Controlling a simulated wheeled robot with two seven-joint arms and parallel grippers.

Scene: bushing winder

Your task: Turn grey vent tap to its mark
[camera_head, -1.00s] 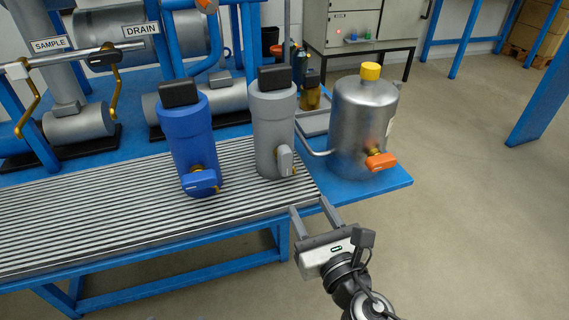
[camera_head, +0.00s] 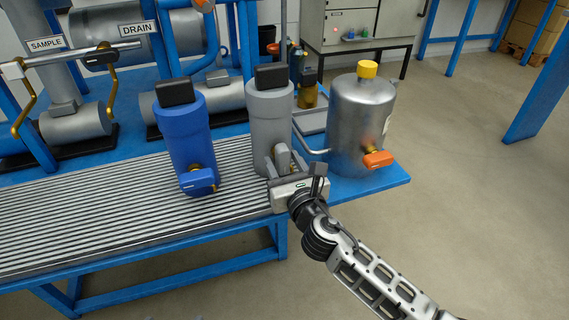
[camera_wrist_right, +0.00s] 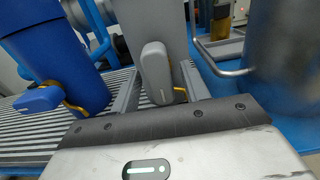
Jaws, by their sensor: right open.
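The grey vent tap (camera_head: 283,157) is a grey handle low on the front of the grey cylinder (camera_head: 270,115). In the right wrist view the tap handle (camera_wrist_right: 156,72) stands nearly upright, slightly tilted, with a bit of brass beside its lower end. My right gripper (camera_head: 285,166) is open, with one finger on each side of the handle; I cannot tell whether they touch it. It also shows in the right wrist view (camera_wrist_right: 158,92). The tap's mark cannot be made out. My left gripper is not in view.
A blue cylinder with a blue tap (camera_head: 198,180) stands to the left. A steel tank (camera_head: 358,115) with an orange tap (camera_head: 378,160) stands to the right, joined by a thin pipe. The ribbed bench top (camera_head: 90,205) is clear at left.

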